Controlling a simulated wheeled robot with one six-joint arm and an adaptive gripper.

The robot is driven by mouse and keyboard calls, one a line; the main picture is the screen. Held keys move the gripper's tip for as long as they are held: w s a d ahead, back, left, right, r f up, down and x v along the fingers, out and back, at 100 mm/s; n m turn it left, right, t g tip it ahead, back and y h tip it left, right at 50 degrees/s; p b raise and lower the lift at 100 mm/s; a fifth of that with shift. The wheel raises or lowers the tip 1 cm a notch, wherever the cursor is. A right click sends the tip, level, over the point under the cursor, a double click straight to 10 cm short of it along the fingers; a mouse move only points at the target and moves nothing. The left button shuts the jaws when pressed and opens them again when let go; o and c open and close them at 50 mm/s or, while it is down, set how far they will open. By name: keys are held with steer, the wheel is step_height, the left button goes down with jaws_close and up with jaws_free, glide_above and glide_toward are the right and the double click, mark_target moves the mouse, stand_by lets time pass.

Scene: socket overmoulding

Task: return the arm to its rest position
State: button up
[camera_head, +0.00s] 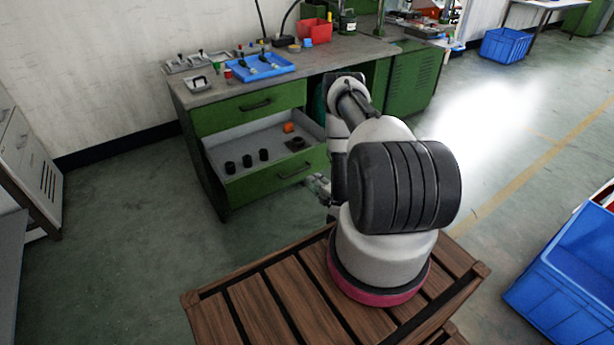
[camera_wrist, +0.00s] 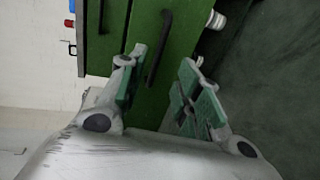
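My arm rises from the slatted wooden platform and folds toward the green workbench in the head view. My gripper (camera_head: 320,188) shows only partly there, left of the arm and close to the front of the open drawer; the arm hides the rest. In the wrist view my gripper (camera_wrist: 162,90) has its two green-padded fingers spread apart, with nothing between them. A green drawer front with a dark handle (camera_wrist: 159,48) lies beyond the fingers. I cannot tell the exact gap between fingers and drawer.
The lower drawer (camera_head: 262,187) of the workbench (camera_head: 345,55) stands open with several dark cylinders and an orange part inside. A blue tray (camera_head: 262,66) lies on the bench top. A blue crate (camera_head: 568,270) stands at right. The floor left of the platform is clear.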

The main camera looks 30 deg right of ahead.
steer(key=s+a+f+m+g, duration=0.2)
steer(key=s+f+m+g, duration=0.5)
steer(key=s+f+g, duration=0.35)
steer(key=s+d+r+m+g, duration=0.1)
steer(key=s+r+m+g, duration=0.25)
steer(key=r, duration=0.75)
steer(key=s+r+m+g, duration=0.2)
steer(key=r+m, duration=0.2)
steer(key=r, duration=0.7)
steer(key=s+d+r+m+g, duration=0.15)
steer(key=r+m, duration=0.25)
steer(key=r, duration=0.7)
steer(key=s+a+r+t, duration=0.2)
steer(key=s+a+r, duration=0.1)
steer(key=r, duration=0.7)
steer(key=s+a+r+t, duration=0.2)
steer(key=a+r, duration=0.3)
steer(key=r, duration=0.6)
steer(key=s+a+r+t, duration=0.2)
steer(key=s+a+r, duration=0.2)
steer(key=r, duration=0.7)
steer(key=shift+s+a+r+h, duration=0.2)
steer(key=shift+s+r+h, duration=0.1)
steer(key=shift+s, duration=0.3)
